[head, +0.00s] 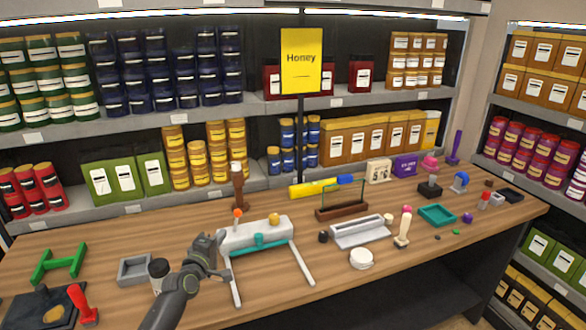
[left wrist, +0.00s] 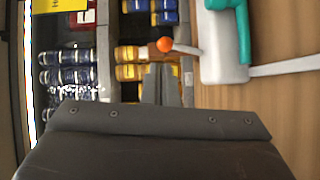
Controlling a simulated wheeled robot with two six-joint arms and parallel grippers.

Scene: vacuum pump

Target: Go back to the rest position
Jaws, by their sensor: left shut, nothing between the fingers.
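My left gripper (head: 220,258) is at the left side of the white vacuum pump (head: 240,236) on the table. The gripper's fingers are closed and empty; they also show in the left wrist view (left wrist: 161,84). The pump has a teal bar (head: 262,240), an orange ball knob (head: 238,213) and two pale legs reaching toward the front. In the left wrist view the orange knob (left wrist: 165,45) is just beyond the fingertips, and the white body (left wrist: 222,45) is to the right. I cannot tell whether the gripper touches the pump. My right gripper is not in view.
The wooden table (head: 70,235) holds a grey tray (head: 134,269), a dark cup (head: 159,268), a green stand (head: 60,262), a silver box (head: 360,231) and a teal tray (head: 437,215). A yellow Honey sign (head: 301,60) rises behind. Stocked shelves line the back.

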